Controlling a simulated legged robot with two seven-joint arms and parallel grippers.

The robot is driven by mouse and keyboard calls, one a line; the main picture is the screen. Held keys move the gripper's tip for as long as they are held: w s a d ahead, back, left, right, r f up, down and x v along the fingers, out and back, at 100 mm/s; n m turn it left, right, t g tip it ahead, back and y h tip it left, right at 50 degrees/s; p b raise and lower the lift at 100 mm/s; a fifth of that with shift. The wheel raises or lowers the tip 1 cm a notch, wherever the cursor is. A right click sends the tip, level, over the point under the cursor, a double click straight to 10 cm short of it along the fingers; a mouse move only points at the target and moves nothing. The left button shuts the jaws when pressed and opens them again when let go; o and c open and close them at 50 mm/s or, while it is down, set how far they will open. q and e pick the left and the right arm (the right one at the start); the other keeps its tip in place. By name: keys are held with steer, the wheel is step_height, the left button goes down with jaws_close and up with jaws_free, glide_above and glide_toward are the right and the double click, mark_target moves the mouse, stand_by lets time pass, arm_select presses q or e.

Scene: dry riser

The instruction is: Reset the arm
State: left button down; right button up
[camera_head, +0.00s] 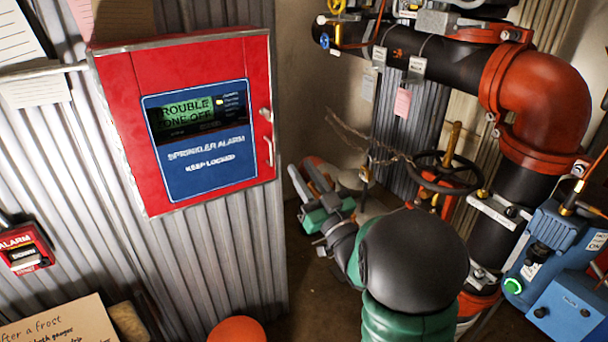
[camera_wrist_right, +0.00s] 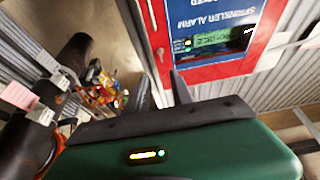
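My right arm (camera_head: 410,262), black and green, reaches in from the lower right. Its right gripper (camera_head: 302,168) has two grey fingers held apart with nothing seen between them, just right of the red alarm cabinet's wall. In the right wrist view the gripper (camera_wrist_right: 160,78) shows its two dark fingers spread in front of the red cabinet (camera_wrist_right: 163,62). The left gripper is not in view.
The red sprinkler alarm cabinet (camera_head: 112,75) hangs shut on corrugated metal. Its display (camera_head: 187,112) reads "trouble" and "zone off". A red pipe elbow (camera_head: 548,92), black handwheel (camera_head: 440,172) and blue unit (camera_head: 560,240) stand right. A red alarm box (camera_head: 24,250) is left.

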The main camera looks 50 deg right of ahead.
stand_by(0.3)
steer(key=w+a+f+g+y+p, duration=0.35)
steer(key=a+f+g+p, duration=0.45)
steer(key=a+f+g, duration=0.3)
steer(key=s+a+f+n+g+y+p, duration=0.1)
steer(key=s+a+f+g, duration=0.3)
steer(key=s+a, duration=0.3)
steer(key=s+a+f+n+g+y+p, duration=0.1)
steer(key=s+a+f+n+g+p, duration=0.1)
steer(key=s+a, duration=0.6)
steer(key=shift+a+f+g+y, duration=0.35)
steer(key=shift+a+f+g, duration=0.45)
steer(key=shift+g, duration=0.3)
steer(key=shift+d+f, duration=0.1)
steer(key=shift+d, duration=0.1)
steer(key=shift+a, duration=0.1)
